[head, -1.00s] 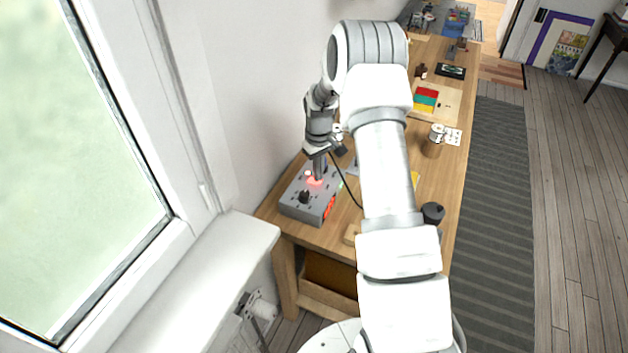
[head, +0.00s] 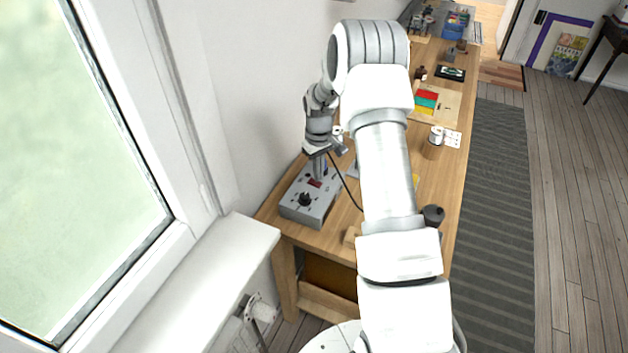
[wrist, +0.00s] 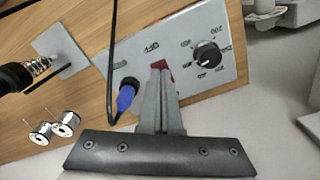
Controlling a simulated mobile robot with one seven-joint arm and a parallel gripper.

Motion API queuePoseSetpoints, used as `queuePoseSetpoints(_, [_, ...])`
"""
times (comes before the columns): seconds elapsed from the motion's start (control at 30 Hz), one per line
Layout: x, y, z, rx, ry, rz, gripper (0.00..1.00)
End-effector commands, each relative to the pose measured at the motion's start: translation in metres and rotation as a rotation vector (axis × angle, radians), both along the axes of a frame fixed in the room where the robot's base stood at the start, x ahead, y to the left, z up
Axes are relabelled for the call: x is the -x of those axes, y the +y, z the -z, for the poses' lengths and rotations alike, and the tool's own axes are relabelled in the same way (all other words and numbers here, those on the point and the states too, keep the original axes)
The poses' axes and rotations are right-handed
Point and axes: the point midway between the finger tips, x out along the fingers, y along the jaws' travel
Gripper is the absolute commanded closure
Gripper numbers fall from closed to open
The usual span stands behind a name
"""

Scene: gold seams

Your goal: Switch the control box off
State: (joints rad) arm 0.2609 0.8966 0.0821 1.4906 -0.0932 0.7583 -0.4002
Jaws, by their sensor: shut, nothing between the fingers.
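The control box (head: 312,196) is a grey box with a black dial (head: 305,199), on the near left end of the wooden bench. In the wrist view its top panel (wrist: 190,45) shows the dial (wrist: 207,54), printed marks and a red switch (wrist: 163,68). The display and front are dark, with no red glow. My gripper (head: 318,177) is shut and empty, pointing down at the box. In the wrist view the fingertips (wrist: 160,68) are at the red switch and hide part of it; I cannot tell whether they touch.
A blue plug (wrist: 126,94) with a black cable sits beside the gripper. A soldering iron (wrist: 15,76) in a coil stand and two solder spools (wrist: 62,126) lie to the left in the wrist view. The wall and window sill (head: 215,270) are close by on the left.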

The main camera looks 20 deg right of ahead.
Motion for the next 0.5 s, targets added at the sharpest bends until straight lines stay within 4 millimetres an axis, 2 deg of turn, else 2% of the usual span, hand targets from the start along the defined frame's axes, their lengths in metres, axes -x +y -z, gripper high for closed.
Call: queuePoseSetpoints(0.5, [0.000,0.000,-0.045,0.000,0.000,0.000,1.00])
